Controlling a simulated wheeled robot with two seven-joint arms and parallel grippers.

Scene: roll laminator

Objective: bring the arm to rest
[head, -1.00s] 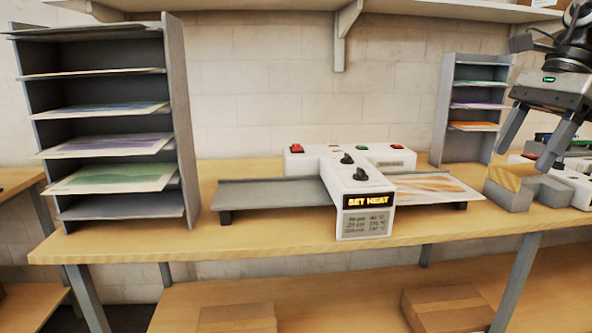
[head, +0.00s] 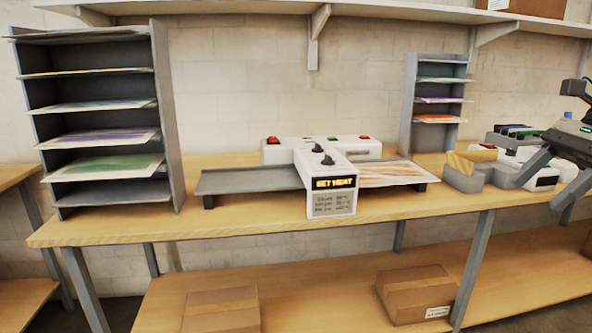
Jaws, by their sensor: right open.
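My right gripper (head: 541,186) is at the right edge of the head view, over the front right of the bench. Its fingers are apart, with nothing seen between them. My left gripper is not in view. The white roll laminator (head: 330,203) stands mid-bench with black knobs on top and a lit display that appears to read "SET HEAT". A sheet with orange streaks (head: 392,173) lies on its right tray. The grey left tray (head: 250,180) is bare. The right gripper is well to the right of the laminator, apart from it.
A tall grey rack (head: 170,120) with several sheets stands at the left. A smaller rack (head: 411,105) is at the back right. A grey block-like holder (head: 464,180) and a white device (head: 545,182) sit near the gripper. Cartons (head: 418,295) are on the lower shelf. The bench front is clear.

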